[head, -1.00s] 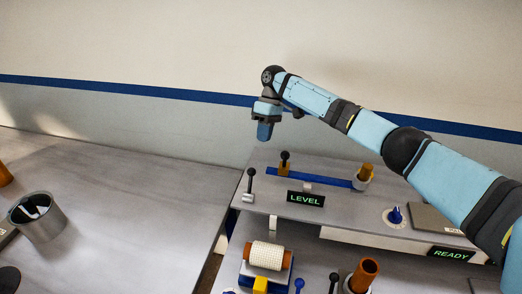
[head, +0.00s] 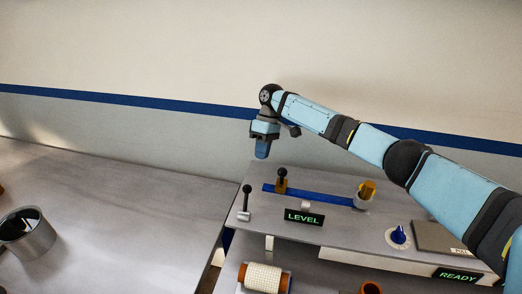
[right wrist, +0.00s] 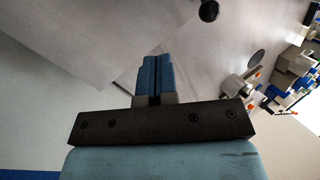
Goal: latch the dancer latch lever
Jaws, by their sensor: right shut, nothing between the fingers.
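Two black-knobbed levers stand at the left end of the raised grey panel in the head view. One lever (head: 245,203) is upright on a small grey base near the panel's left edge. The other (head: 282,181) rises from an orange block at the left end of a blue bar (head: 320,195). No label shows which is the dancer latch lever. My right gripper (head: 262,151) points down above and behind both levers, apart from them. Its blue fingers are together and empty, also in the right wrist view (right wrist: 157,75). My left gripper is not in view.
A LEVEL sign (head: 304,217) stands in front of the blue bar. An orange piece in a grey cup (head: 365,194), a blue knob (head: 398,235) and a READY sign (head: 458,275) are to the right. A white roller (head: 264,279) sits lower. Much of the left table (head: 120,205) is clear.

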